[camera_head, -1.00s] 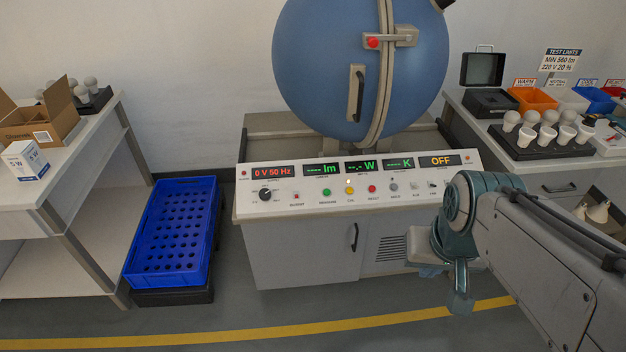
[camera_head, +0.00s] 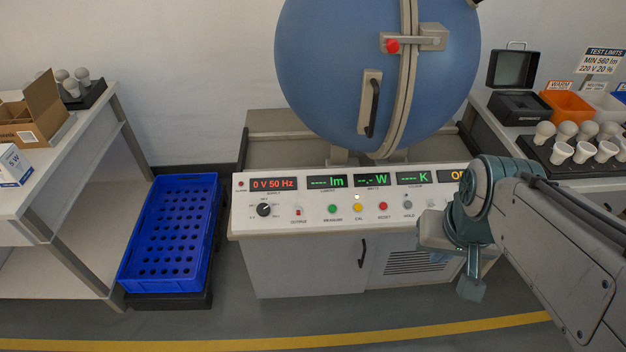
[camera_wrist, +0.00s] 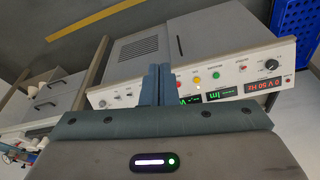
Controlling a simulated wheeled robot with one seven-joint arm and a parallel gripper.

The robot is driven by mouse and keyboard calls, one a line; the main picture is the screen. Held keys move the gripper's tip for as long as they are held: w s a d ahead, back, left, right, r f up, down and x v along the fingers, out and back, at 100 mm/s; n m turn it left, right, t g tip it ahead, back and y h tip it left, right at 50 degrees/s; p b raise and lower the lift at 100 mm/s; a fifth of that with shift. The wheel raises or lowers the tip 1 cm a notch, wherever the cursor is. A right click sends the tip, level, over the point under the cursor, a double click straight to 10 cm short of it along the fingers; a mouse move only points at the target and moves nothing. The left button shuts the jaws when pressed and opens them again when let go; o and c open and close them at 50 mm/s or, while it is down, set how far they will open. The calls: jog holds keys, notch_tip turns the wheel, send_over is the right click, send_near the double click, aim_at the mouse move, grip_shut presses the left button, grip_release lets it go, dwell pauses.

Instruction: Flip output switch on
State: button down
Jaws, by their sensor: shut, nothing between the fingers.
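The output switch (camera_head: 298,211) is a small red-tipped toggle above the OUTPUT label on the white control panel (camera_head: 240,218), between the black supply knob (camera_head: 264,210) and the green button (camera_head: 332,209). Its lever position is too small to tell. The supply display (camera_head: 273,184) reads 0 V 50 Hz. My gripper (camera_head: 470,288) hangs in front of the bench cabinet, right of the switch and apart from the panel. In the wrist view the shut, empty fingers (camera_wrist: 157,85) reach towards the panel, with the supply display (camera_wrist: 262,86) to their right.
A large blue sphere (camera_head: 335,70) with a handled door stands behind the panel. Bulbs (camera_head: 580,140) stand in a tray at right. Floor in front is clear.

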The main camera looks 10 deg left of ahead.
jog(key=w+d+f+n+g+h+b, duration=0.1)
jog(key=d+f+n+g+h+b, duration=0.1)
jog(key=f+n+h+b, duration=0.3)
jog(key=d+f+n+g+h+b, duration=0.1)
jog(key=d+f+g+h, duration=0.15)
jog(key=f, duration=0.45)
jog(key=w+f+n+t+h+b, duration=0.4)
jog(key=w+f+n+t+h, duration=0.15)
jog(key=w+n, duration=0.25)
jog(key=w+a+f+n+t+y+b, duration=0.1)
jog(key=w+a+f+n+t+b, duration=0.15)
jog(key=w+a+n+t, duration=0.3)
jog(key=w+a+f+n+t+b, duration=0.2)
jog(key=a+f+n+t, duration=0.1)
jog(key=a+n+t, duration=0.4)
jog(key=a+f+n+t+y+b, duration=0.1)
jog(key=a+f+n+y, duration=0.4)
jog(key=a+y, duration=0.3)
jog(key=s+a+f+n+t+y+b, duration=0.1)
jog(key=a+f+n+y, duration=0.4)
jog(key=a, duration=0.6)
jog(key=n+t+y+b, duration=0.1)
jog(key=n+y, duration=0.1)
jog(key=y, duration=0.1)
jog(key=shift+s+f+y, duration=0.25)
jog(key=shift+f+y, duration=0.05)
jog(key=shift+f, duration=0.1)
